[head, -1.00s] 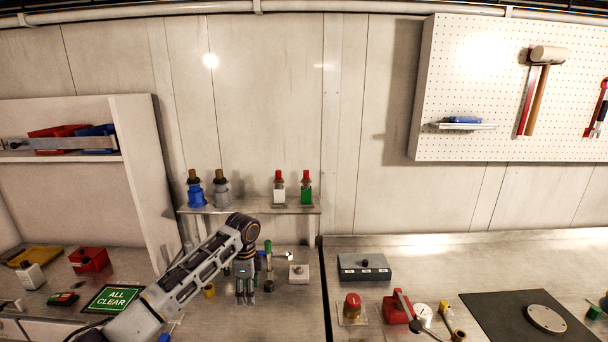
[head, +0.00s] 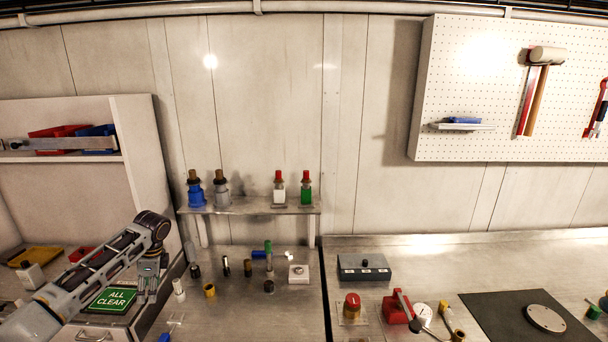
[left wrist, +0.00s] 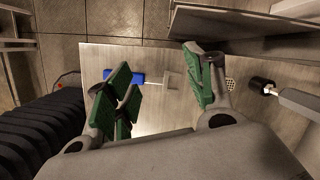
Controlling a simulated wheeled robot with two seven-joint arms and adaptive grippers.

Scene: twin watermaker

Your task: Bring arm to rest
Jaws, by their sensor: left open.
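My left arm comes in from the left in the head view. My left gripper (head: 148,290) hangs down from its wrist in front of the left cabinet's side, beside the green ALL CLEAR sign (head: 113,299). In the left wrist view its green-padded fingers (left wrist: 163,85) stand apart with nothing between them. A blue-handled tool (left wrist: 125,77) lies on the surface below, apart from the fingers. My right gripper is not in view.
Small bottles and cylinders, including a yellow ring (head: 210,290) and a white block with a knob (head: 299,273), stand on the bench right of my gripper. A shelf (head: 250,209) holds several bottles. A red-capped button (head: 352,306) and a red lever block (head: 396,308) are further right.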

